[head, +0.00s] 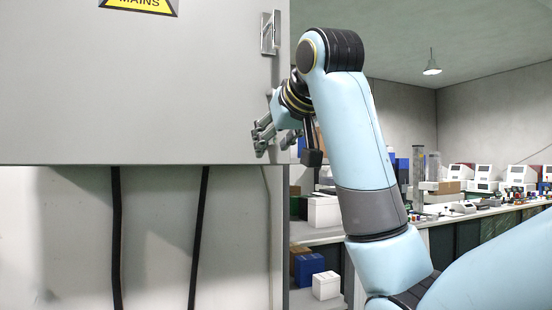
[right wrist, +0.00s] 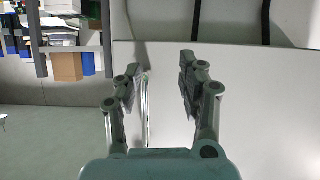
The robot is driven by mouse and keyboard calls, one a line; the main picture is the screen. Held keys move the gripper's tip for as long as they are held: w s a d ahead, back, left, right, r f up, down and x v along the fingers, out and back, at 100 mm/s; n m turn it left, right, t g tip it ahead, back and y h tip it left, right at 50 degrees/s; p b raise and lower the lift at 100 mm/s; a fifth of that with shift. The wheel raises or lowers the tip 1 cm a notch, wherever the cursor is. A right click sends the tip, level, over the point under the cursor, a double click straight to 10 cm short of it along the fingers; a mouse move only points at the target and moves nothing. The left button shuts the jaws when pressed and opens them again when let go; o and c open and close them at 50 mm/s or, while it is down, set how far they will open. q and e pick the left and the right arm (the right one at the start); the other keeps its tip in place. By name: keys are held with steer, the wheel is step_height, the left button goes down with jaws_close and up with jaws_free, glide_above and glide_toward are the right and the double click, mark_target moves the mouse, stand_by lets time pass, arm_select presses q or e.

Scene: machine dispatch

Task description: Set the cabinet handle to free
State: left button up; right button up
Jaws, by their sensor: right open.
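The grey cabinet (head: 140,90) fills the left of the head view. A metal handle (head: 269,34) sits on its front near the right edge, upright. My right gripper (head: 264,138) is at the cabinet's lower right corner, below the handle and apart from it. In the right wrist view my right gripper (right wrist: 160,80) is open, its fingers spread before the cabinet face (right wrist: 255,100). A thin shiny upright strip (right wrist: 146,115) shows beside the left finger; I cannot tell whether it is part of the handle. I see nothing held. My left gripper is not in view.
A yellow mains sign (head: 140,4) is on the cabinet. Black cables (head: 116,240) hang below it. Shelves with boxes (head: 326,285) stand behind my right arm, and a long bench with machines (head: 485,175) is at the right. The space before the cabinet face looks clear.

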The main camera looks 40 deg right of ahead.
mark_target(277, 24)
steer(key=s+r+t+h+p, duration=0.15)
steer(key=s+r, duration=0.25)
steer(key=r, duration=0.8)
steer(key=s+r+t+p, duration=0.2)
steer(key=s+r+t, duration=0.15)
steer(key=r, duration=0.85)
steer(key=shift+m, duration=0.4)
steer(key=p+x, duration=0.1)
steer(key=x, duration=0.2)
steer(key=p+x, duration=0.1)
steer(key=x, duration=0.2)
steer(key=r+p+x, duration=0.1)
steer(key=x, duration=0.3)
steer(key=shift+p, duration=0.4)
steer(key=shift+w+f, duration=0.1)
steer(key=shift+w, duration=0.35)
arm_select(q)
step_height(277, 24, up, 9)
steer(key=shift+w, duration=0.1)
arm_select(e)
jaws_close()
